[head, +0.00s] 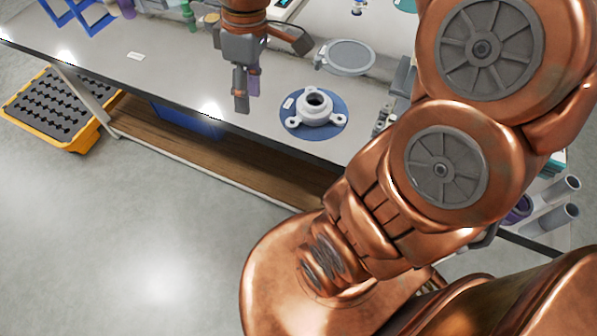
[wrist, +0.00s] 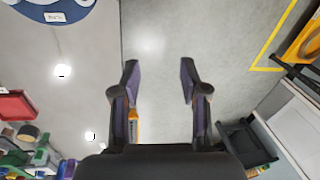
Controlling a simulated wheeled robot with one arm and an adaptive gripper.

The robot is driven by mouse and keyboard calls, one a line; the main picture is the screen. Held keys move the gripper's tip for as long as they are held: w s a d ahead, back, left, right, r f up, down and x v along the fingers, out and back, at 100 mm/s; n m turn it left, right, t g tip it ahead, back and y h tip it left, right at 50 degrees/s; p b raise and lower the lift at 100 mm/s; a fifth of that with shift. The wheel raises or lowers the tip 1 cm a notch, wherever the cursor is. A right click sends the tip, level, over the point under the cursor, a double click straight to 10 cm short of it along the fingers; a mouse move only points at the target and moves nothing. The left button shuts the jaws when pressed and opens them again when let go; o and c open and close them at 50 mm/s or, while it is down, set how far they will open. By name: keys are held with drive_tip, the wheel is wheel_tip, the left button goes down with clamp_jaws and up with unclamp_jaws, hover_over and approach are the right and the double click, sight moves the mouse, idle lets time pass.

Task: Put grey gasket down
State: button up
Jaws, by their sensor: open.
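My gripper (head: 243,103) is open above the near edge of the table, left of a white flanged fitting (head: 316,107) on a round blue mat (head: 337,125). A flat grey disc (head: 347,57) with a paler rim lies on the table behind the fitting. I cannot tell whether this disc is the grey gasket or a mat. No grey gasket shows clearly in either view.
The grey table (head: 170,80) has a clear stretch left of my gripper. A blue rack (head: 75,12) and bottles stand at the back left. A yellow-rimmed pallet (head: 62,112) is on the floor at left.

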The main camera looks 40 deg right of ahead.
drive_tip(key=s+f+m+h, duration=0.1)
drive_tip(key=s+f+m, duration=0.2)
drive_tip(key=s, duration=0.5)
drive_tip(key=s+a+f+m+g+h, duration=0.1)
drive_tip(key=s+f+m, duration=0.3)
drive_tip(key=s, duration=0.4)
drive_tip(key=shift+s+a+m+g, duration=0.15)
drive_tip(key=shift+a+m+g, duration=0.05)
drive_tip(key=shift+m+g, duration=0.1)
drive_tip(key=s+p+v, duration=0.3)
drive_tip(key=p+v, duration=1)
drive_tip(key=shift+w+r+t, duration=0.4)
drive_tip(key=shift+w+r, duration=0.05)
drive_tip(key=shift+r, duration=0.1)
drive_tip(key=shift+d, duration=0.15)
